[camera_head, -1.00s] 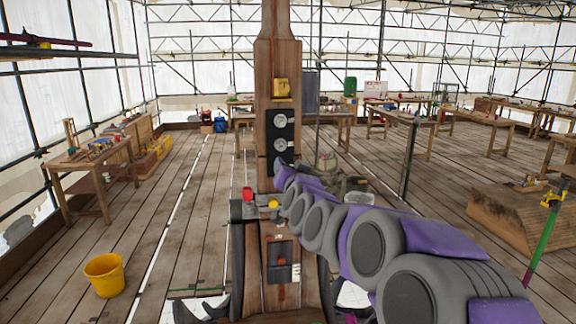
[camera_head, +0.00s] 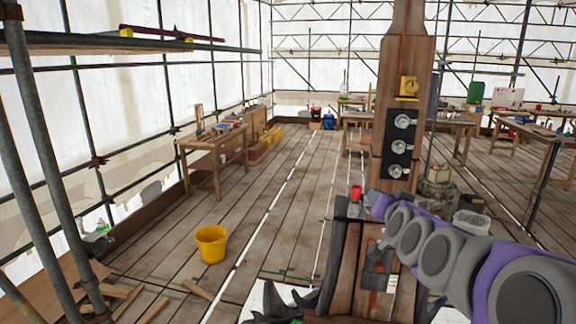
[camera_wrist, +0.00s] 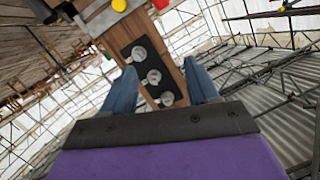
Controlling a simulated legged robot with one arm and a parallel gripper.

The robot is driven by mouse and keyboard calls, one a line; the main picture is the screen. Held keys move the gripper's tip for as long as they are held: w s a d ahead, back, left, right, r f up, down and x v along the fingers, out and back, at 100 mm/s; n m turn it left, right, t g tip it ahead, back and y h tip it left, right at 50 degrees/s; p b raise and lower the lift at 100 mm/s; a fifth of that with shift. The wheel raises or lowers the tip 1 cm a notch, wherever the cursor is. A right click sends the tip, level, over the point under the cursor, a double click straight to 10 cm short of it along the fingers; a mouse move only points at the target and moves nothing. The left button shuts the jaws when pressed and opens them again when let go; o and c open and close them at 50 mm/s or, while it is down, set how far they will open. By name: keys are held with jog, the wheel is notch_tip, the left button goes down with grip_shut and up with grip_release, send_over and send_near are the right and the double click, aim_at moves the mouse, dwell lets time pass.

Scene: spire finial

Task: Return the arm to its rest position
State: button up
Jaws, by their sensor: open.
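My arm, grey and purple segments, reaches from the lower right of the head view towards the wooden spire (camera_head: 404,130). My gripper shows in the wrist view (camera_wrist: 162,84), with two blue fingers spread apart and nothing between them. Behind the fingers is the spire's dark panel with round silver dials (camera_wrist: 152,76); the panel also shows in the head view (camera_head: 400,145). The fingers look apart from the panel, but the exact distance is unclear. The gripper's end is hard to make out in the head view.
A red cup-like thing (camera_head: 355,192) stands on the ledge at the spire's foot. A yellow bucket (camera_head: 211,245) stands on the plank floor. A workbench (camera_head: 212,150) is at the left, scaffold poles (camera_head: 45,170) at the near left. The floor between bucket and spire is mostly clear.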

jog(key=s+a+f+n+g+y+b, duration=0.2)
jog(key=s+a+f+g, duration=0.2)
jog(key=s+a+f, duration=0.45)
jog(key=s+a+f+n+g+y+b, duration=0.25)
jog(key=s+a+f+g, duration=0.25)
jog(key=s+f, duration=0.55)
jog(key=s+f+g+h+b, duration=0.1)
jog(key=s+f+g, duration=0.3)
jog(key=s, duration=0.8)
jog(key=s+d+f+n+g+h+b, duration=0.1)
jog(key=s+f+g, duration=0.3)
jog(key=s, duration=0.9)
notch_tip(320, 180, down, 2)
jog(key=shift+d+f, duration=0.2)
jog(key=shift+f, duration=0.05)
